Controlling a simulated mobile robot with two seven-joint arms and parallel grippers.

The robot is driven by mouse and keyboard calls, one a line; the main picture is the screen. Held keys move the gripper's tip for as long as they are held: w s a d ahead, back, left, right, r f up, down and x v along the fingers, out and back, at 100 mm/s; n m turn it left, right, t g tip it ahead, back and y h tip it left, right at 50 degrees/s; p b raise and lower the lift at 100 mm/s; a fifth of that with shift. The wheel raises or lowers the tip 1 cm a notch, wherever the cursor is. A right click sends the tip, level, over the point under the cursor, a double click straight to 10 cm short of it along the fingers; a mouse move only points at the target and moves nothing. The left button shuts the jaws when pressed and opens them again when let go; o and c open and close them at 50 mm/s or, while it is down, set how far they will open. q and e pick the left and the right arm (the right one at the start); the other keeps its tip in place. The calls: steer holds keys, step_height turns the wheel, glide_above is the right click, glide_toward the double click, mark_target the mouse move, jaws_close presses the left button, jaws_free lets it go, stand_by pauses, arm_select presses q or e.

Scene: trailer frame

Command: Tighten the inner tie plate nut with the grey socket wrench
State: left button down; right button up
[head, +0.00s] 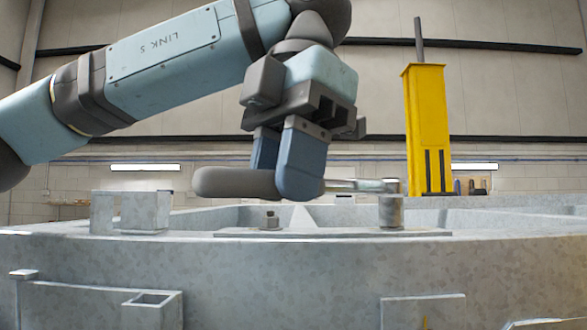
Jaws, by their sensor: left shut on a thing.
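My left gripper (290,190) comes in from the upper left with its fingers pointing down. It is shut on the dark grey handle of the socket wrench (236,182). The wrench lies level, with its metal shaft reaching right to a grey socket (391,211) pointing down over the right end of a flat tie plate (330,233). The socket hides whatever is beneath it. A nut on a stud (270,221) shows bare near the left part of the plate, below the wrench handle. My right gripper is not in view.
The plate lies on a grey metal trailer frame (260,275) with raised walls and brackets. A square bracket (132,211) stands at the left. A tall yellow post (428,130) rises behind, right of the wrench. The space above the frame at the right is clear.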

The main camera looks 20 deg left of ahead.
arm_select(q)
steer(key=shift+w+a+m, duration=0.4)
steer(key=shift+a+m, duration=0.1)
steer(key=shift+a, duration=0.2)
steer(key=shift+w+a+m, duration=0.75)
steer(key=shift+m, duration=0.15)
steer(key=shift+y, duration=0.3)
steer(key=shift+w+a+m+t, duration=0.3)
steer(key=shift+w+a+m, duration=0.5)
steer(key=shift+w+m, duration=0.15)
steer(key=shift+w, duration=0.1)
steer(key=shift+w+a+m, duration=0.5)
steer(key=shift+w+m, duration=0.25)
steer(key=shift+w, duration=0.05)
steer(key=shift+s+d+n, duration=0.55)
steer(key=shift+s+n, duration=0.25)
steer(key=shift+s, duration=0.1)
